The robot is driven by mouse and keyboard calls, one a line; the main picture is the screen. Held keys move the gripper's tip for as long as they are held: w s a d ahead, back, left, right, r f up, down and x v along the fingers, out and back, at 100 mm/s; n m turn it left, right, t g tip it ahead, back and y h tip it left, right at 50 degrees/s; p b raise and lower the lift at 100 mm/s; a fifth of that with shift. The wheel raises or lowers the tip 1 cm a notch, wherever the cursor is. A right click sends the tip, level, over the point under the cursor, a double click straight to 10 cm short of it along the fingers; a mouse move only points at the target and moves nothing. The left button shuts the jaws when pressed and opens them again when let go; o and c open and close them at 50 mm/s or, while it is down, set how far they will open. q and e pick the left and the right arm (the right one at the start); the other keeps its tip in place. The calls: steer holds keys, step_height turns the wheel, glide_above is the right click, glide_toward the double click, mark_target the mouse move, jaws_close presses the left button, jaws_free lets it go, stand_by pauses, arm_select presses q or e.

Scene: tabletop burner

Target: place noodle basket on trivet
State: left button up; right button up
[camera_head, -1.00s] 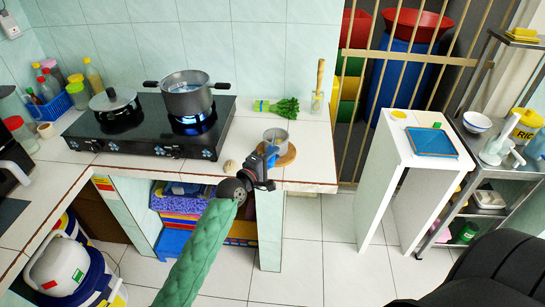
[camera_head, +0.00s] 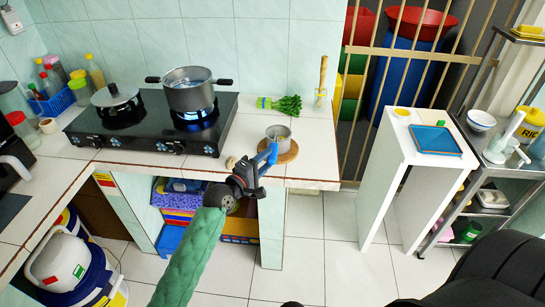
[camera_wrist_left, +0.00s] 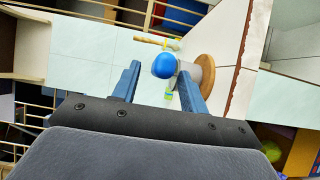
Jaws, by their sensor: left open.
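The noodle basket (camera_head: 278,132) is a small grey metal cup with a blue handle (camera_head: 268,156). It stands on the round wooden trivet (camera_head: 291,154) near the counter's front edge. The handle points towards my left gripper (camera_head: 256,173), which is open just in front of the counter. In the left wrist view, the blue rounded handle end (camera_wrist_left: 164,65) appears between the spread blue fingers (camera_wrist_left: 158,80), with a gap on its left side. The basket's grey side (camera_wrist_left: 197,75) and the trivet (camera_wrist_left: 208,62) show behind the right finger. My right gripper is not in view.
A pot (camera_head: 190,90) stands over a lit blue flame on the black stove (camera_head: 150,128). A lid (camera_head: 115,95) lies over the left burner. A white stand (camera_head: 395,170) is to the right.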

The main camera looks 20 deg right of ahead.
arm_select(q)
steer(key=b+v, duration=0.1)
steer(key=v, duration=0.6)
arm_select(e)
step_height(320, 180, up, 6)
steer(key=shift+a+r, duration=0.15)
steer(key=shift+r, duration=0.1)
arm_select(q)
steer(key=s+a+f+m+g+y, duration=0.1)
steer(key=s+a+f+m+y, duration=0.2)
steer(key=a+f, duration=0.4)
steer(key=s+a+f+y, duration=0.3)
steer(key=s+a+f, duration=0.2)
steer(key=f, duration=0.4)
steer(key=s+a+f+m+g+y, duration=0.1)
steer(key=s+a+f+m+y, duration=0.2)
steer(key=a+f, duration=0.35)
steer(key=s+a+f+g+y, duration=0.1)
steer(key=s+a+f+y, duration=0.1)
steer(key=s+a+f, duration=0.2)
steer(key=s+a+f+m+g+y, duration=0.1)
steer(key=s+a+f+g+y, duration=0.1)
steer(key=s+a+f, duration=0.2)
steer(key=s+a+f+g+y, duration=0.1)
steer(key=s+a+f, duration=0.3)
steer(key=s+a, duration=0.5)
steer(key=s+y, duration=0.1)
steer(key=s, duration=0.3)
steer(key=shift+a+g, duration=0.4)
